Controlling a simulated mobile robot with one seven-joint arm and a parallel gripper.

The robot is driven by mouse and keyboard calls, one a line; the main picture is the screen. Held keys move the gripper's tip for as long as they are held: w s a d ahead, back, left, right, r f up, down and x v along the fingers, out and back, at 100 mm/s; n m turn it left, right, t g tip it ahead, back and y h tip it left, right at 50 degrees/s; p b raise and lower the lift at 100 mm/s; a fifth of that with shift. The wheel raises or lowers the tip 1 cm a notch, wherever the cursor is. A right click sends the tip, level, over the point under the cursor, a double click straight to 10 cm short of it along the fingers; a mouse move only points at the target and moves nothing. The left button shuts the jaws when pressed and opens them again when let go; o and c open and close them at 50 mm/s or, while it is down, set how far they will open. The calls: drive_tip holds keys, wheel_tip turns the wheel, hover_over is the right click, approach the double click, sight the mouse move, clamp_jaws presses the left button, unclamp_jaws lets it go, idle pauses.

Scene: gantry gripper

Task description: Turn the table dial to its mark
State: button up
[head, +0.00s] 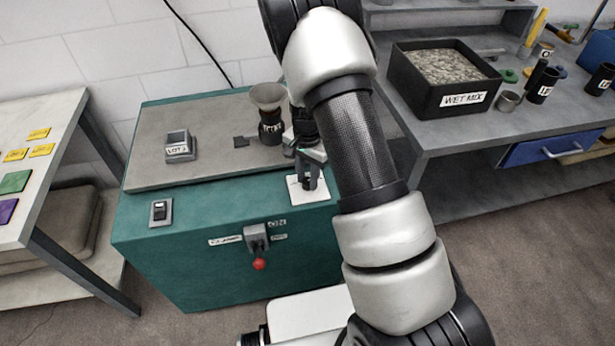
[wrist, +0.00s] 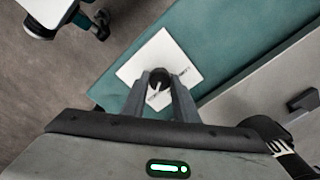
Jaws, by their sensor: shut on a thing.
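The dial is a small dark round knob (wrist: 158,76) on a white square plate (wrist: 181,45) at the corner of the teal cabinet's top. My gripper (wrist: 160,84) is shut on the knob, with one finger on each side of it. A light line runs across the knob, and small dark marks lie on the plate to its right; I cannot tell whether they line up. In the head view, the plate (head: 321,192) shows below my gripper (head: 309,180), which points down at it and mostly hides the knob.
The teal cabinet (head: 190,265) carries a rocker switch (head: 161,211), a red-tipped lever (head: 259,264), a small labelled box (head: 179,145) and a dark labelled cup with a funnel (head: 268,97).

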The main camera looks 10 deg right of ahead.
sight(307, 181)
drive_tip(key=o, duration=1.1)
drive_tip(key=shift+c, duration=0.2)
wheel_tip(307, 181, up, 18)
drive_tip(key=p, duration=0.2)
drive_tip(key=shift+f, duration=0.25)
